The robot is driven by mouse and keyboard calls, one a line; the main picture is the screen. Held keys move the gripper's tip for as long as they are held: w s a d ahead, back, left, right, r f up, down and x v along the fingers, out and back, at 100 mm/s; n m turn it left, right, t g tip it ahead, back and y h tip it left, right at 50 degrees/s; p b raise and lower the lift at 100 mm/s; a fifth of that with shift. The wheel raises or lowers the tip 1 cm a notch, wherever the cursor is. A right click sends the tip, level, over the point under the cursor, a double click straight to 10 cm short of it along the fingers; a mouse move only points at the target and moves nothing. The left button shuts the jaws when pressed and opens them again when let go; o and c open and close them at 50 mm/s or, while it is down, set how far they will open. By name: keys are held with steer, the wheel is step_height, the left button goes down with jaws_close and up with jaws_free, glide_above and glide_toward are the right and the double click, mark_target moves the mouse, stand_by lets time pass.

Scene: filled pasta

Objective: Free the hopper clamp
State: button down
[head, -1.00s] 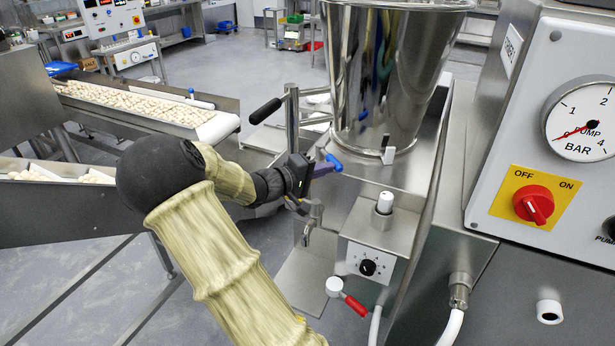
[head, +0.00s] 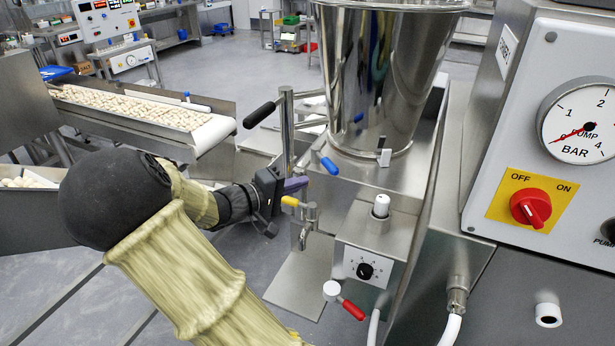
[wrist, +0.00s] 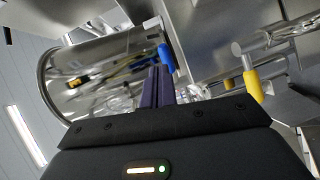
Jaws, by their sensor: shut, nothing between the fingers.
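The hopper (head: 375,85) is a shiny steel cone standing on the steel machine top. The hopper clamp's blue handle (head: 328,163) is at the front left of the hopper's base, slanting down to the right. In the wrist view the blue handle (wrist: 165,55) shows just beyond the fingertips. My gripper (head: 297,184) is shut and empty, left of and a little below the handle in the head view. Its dark purple fingers (wrist: 160,85) lie together in the wrist view. A gap shows between fingers and handle in the head view; contact is unclear in the wrist view.
A yellow-handled tap (head: 290,201) is close below my gripper, also seen in the wrist view (wrist: 251,84). A black-handled post (head: 262,115) stands behind it. A white-knobbed fitting (head: 381,205), small white latch (head: 384,157) and red-handled valve (head: 343,300) are nearby.

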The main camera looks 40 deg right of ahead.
steer(key=s+a, duration=0.3)
steer(key=a, duration=0.1)
steer(key=shift+r, duration=0.35)
steer(key=s+a+f+n+g+y+p, duration=0.1)
steer(key=s+a+f+y+p, duration=0.3)
steer(key=s+a+f+y, duration=0.4)
steer(key=w+a+r+n+t+y+p, duration=0.1)
steer(key=a+r+t+y+p, duration=0.3)
steer(key=a+y, duration=0.4)
steer(key=a+r, duration=0.1)
steer(key=a, duration=0.2)
steer(key=shift+a, duration=0.15)
